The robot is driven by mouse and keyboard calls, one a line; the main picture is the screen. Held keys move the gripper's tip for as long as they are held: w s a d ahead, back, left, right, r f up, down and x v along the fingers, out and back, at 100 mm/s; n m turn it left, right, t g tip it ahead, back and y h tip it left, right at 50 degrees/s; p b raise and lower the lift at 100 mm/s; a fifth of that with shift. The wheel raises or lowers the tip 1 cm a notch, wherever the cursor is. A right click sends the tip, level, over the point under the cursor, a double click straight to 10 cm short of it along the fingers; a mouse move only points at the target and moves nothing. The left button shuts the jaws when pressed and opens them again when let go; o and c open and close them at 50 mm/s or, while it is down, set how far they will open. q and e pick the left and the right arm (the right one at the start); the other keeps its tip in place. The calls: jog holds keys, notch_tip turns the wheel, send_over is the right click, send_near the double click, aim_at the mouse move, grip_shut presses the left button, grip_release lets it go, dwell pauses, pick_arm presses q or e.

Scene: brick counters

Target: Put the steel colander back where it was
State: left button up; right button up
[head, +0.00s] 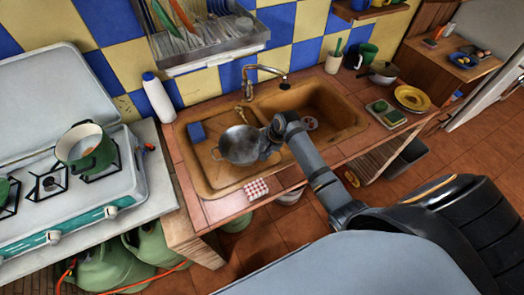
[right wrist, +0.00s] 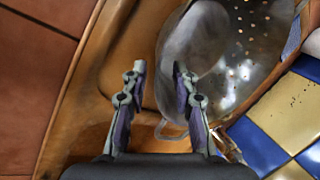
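The steel colander (head: 238,144) rests in the left part of the tan sink (head: 211,172). It also shows in the right wrist view (right wrist: 235,55), with its holes at the top right and a wire handle low near the fingers. My right gripper (head: 268,142) is at the colander's right side in the head view. In the right wrist view my right gripper (right wrist: 158,72) has its fingers apart, with the colander's rim by the right finger. I cannot tell whether they touch. My left gripper is out of view.
A blue sponge (head: 197,132) lies at the sink's back left and a checked cloth (head: 256,188) at its front. The faucet (head: 265,72) stands behind. A dish rack (head: 205,45) hangs above. A white bottle (head: 158,97) and stove (head: 70,200) are left.

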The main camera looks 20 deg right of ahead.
jog(key=b+v, duration=0.1)
jog(key=v, duration=1.1)
jog(key=shift+r, duration=0.2)
